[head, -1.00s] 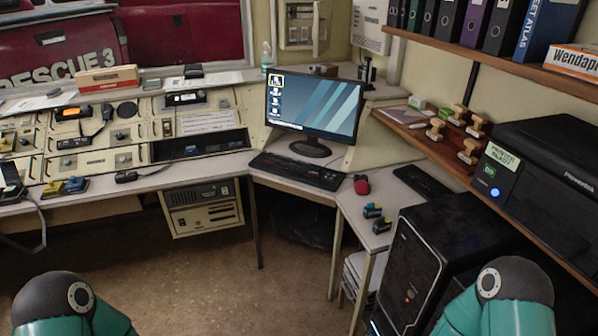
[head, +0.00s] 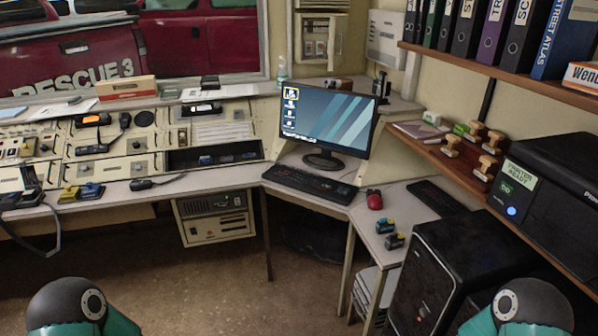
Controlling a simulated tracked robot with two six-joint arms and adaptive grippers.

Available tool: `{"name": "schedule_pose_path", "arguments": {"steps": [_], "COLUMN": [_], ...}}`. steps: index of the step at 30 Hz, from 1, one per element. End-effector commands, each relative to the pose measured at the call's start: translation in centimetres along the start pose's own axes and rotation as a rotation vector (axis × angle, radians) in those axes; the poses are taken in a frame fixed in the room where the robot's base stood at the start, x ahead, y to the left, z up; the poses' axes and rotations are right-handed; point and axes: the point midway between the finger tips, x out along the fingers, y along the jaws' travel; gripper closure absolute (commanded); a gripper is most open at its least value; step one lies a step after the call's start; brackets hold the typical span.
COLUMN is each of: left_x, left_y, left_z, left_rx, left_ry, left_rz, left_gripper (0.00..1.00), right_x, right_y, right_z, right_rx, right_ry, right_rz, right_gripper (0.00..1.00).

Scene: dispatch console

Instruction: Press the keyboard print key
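A black keyboard (head: 309,184) lies on the desk in front of the monitor (head: 328,121). Its single keys are too small to tell apart, so I cannot make out a print key. A second dark keyboard-like panel (head: 437,197) lies on the right desk, beyond the black computer tower. The monitor is lit and shows a desktop with several icons. Only the rounded teal and dark joints of my two arms show at the bottom left and bottom right. Neither gripper is in view.
A black tower (head: 450,270) stands at the front right. A printer (head: 555,185) and wooden stamps (head: 485,150) sit on the right shelf. The floor (head: 200,280) ahead is open.

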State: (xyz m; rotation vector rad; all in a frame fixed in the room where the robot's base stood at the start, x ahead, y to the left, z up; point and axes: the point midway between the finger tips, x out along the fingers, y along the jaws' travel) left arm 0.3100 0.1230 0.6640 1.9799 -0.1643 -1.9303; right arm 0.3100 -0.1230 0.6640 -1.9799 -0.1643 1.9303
Motion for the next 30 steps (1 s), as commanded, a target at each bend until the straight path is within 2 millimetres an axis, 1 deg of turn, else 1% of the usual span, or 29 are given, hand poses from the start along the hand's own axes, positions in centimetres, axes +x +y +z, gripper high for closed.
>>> {"name": "schedule_pose_path", "arguments": {"steps": [2,5,9,10,30], "left_x": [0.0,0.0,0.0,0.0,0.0], "left_y": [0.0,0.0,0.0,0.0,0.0], "left_z": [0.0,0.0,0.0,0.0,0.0], "left_rx": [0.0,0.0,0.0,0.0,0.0], "left_ry": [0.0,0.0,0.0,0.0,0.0], "left_rz": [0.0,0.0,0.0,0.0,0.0], "left_gripper": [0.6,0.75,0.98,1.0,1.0], "right_x": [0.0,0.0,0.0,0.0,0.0], "right_y": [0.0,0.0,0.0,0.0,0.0], "right_z": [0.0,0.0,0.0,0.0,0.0], "right_rx": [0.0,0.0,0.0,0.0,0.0], "right_ry": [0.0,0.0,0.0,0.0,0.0], "right_rz": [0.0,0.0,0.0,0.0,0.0], "right_gripper": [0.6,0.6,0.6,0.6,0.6]}}
